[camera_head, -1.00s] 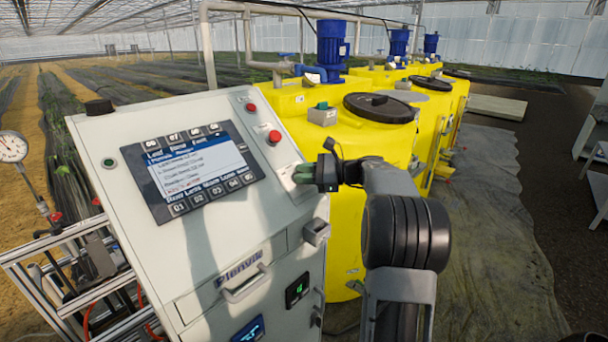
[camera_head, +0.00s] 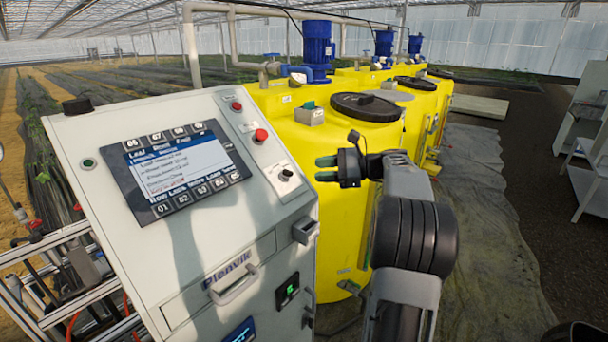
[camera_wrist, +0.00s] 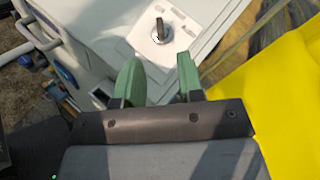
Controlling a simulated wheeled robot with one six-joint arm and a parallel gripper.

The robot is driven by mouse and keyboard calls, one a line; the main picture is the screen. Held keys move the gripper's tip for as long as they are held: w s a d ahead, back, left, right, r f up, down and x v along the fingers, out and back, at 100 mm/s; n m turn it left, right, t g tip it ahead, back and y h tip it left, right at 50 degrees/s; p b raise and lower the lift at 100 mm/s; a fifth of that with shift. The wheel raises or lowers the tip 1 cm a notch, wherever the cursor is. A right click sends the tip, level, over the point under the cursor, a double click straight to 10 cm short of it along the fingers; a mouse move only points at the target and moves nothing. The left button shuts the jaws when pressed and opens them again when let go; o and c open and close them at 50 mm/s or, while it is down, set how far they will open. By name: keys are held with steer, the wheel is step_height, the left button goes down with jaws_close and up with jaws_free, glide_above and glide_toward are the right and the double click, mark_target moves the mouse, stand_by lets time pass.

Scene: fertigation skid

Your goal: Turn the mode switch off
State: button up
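The mode switch (camera_head: 287,172) is a small dark and silver knob on a light plate, at the right side of the control cabinet's sloped panel. It also shows in the wrist view (camera_wrist: 160,31), where its dark handle points nearly up the picture. My gripper (camera_head: 325,168) has green fingers and is just right of the cabinet edge, apart from the switch. In the wrist view my gripper (camera_wrist: 158,78) is open and empty, with the switch beyond the gap between its fingers.
The control cabinet (camera_head: 205,245) carries a screen (camera_head: 180,165), a red button (camera_head: 260,135) and a drawer handle (camera_head: 235,285). Yellow tanks (camera_head: 345,235) with black lids stand close behind my gripper. A grey ground sheet (camera_head: 490,220) lies clear at the right.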

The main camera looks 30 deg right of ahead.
steer(key=shift+v, duration=2.55)
steer(key=s+a+f+n+g+h, duration=0.2)
steer(key=f+h, duration=0.1)
steer(key=f, duration=0.4)
steer(key=s+a+f+n+g+h, duration=0.1)
steer(key=f+n+g+h, duration=0.15)
steer(key=f, duration=0.45)
steer(key=s+a+f+n+h, duration=0.1)
steer(key=s+a+n+h, duration=0.3)
steer(key=s+a+n, duration=0.3)
steer(key=s+a+f+n+h, duration=0.1)
steer(key=s+a+n+h, duration=0.3)
steer(key=s+a+n, duration=0.3)
steer(key=s+a, duration=0.1)
steer(key=a, duration=0.4)
steer(key=shift+s+a+n, duration=0.15)
steer(key=shift+a+n, duration=0.2)
steer(key=shift+a, duration=0.05)
steer(key=shift+f+g, duration=0.1)
steer(key=shift+g, duration=0.15)
